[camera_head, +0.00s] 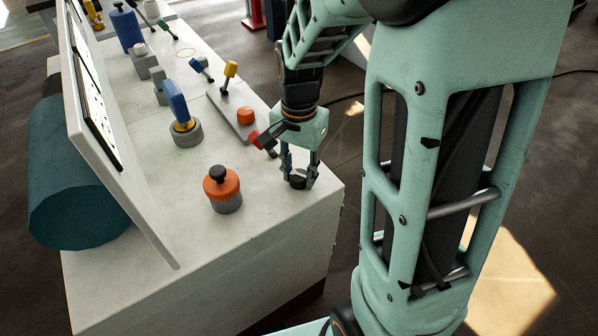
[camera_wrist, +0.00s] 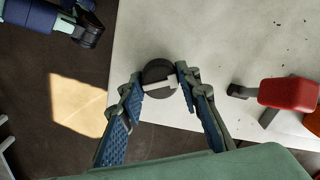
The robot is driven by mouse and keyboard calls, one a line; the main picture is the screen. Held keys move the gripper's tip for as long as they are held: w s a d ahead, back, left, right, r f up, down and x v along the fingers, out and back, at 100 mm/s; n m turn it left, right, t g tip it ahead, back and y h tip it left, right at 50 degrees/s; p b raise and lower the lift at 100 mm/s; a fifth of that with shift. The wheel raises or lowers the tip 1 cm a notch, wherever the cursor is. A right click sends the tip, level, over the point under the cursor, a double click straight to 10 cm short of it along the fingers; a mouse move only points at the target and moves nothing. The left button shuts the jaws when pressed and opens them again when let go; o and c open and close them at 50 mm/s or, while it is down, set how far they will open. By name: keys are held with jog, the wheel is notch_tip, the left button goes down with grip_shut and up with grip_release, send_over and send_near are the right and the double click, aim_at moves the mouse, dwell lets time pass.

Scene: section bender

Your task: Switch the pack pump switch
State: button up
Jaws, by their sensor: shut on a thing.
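A black round rotary knob with a pale bar across its top sits near the right edge of the white console. It shows in the head view (camera_head: 297,180) and in the wrist view (camera_wrist: 156,72). No label is readable, so I cannot confirm that it is the pack pump switch. My gripper (camera_head: 299,182) points down over it. In the wrist view my gripper (camera_wrist: 159,80) has one blue-padded finger on each side of the knob, shut on it. In the wrist view the pale bar runs almost left to right.
A red-handled lever (camera_wrist: 288,93) is close to the right of my gripper. On the console (camera_head: 270,225) stand an orange-topped knob (camera_head: 221,184), a blue lever (camera_head: 176,103) and an orange button (camera_head: 246,116). A tilted white panel (camera_head: 140,205) borders the left. The console's front corner is bare.

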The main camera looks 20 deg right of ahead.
aim_at(299, 175)
jog(key=shift+n, duration=0.4)
jog(key=n+p, duration=0.1)
jog(key=n, duration=0.4)
jog(key=shift+r+n+p, duration=0.1)
jog(key=shift+n+p, duration=0.2)
jog(key=shift+p, duration=0.05)
jog(key=n+p, duration=0.1)
jog(key=n, duration=0.4)
jog(key=shift+n, duration=0.4)
jog(key=o, duration=1.1)
notch_tip(299, 175, up, 12)
jog(key=shift+f, duration=0.1)
